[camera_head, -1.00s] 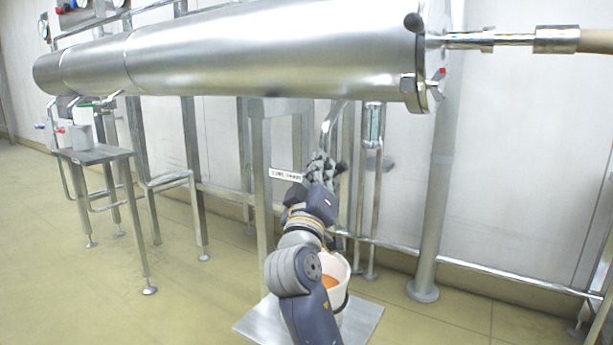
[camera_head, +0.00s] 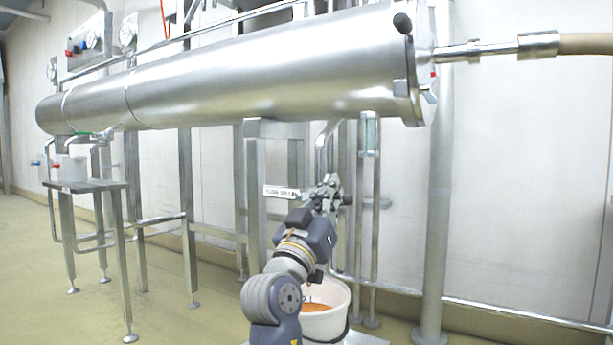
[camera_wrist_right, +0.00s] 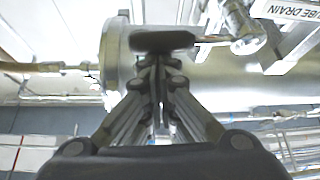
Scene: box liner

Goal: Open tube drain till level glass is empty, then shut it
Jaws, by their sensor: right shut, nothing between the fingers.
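My right gripper (camera_head: 328,188) is in front of the drain pipe (camera_head: 322,150) under the big steel tube (camera_head: 270,75). In the right wrist view its fingers (camera_wrist_right: 160,65) are shut with nothing between them. A dark handle grip (camera_wrist_right: 163,41) lies across just beyond the fingertips; I cannot tell if they touch it. A metal rod joins it to the drain valve (camera_wrist_right: 248,38), beside the "TUBE DRAIN" sign (camera_wrist_right: 300,14). The sign also shows in the head view (camera_head: 282,191). The level glass (camera_head: 370,132) hangs under the tube, greenish; its level is unreadable. My left gripper is not in view.
A white bucket (camera_head: 338,325) with orange contents stands on the floor below my right arm. A small steel table (camera_head: 85,186) is at left. Steel posts and a low rail (camera_head: 500,312) run behind. The floor at left is clear.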

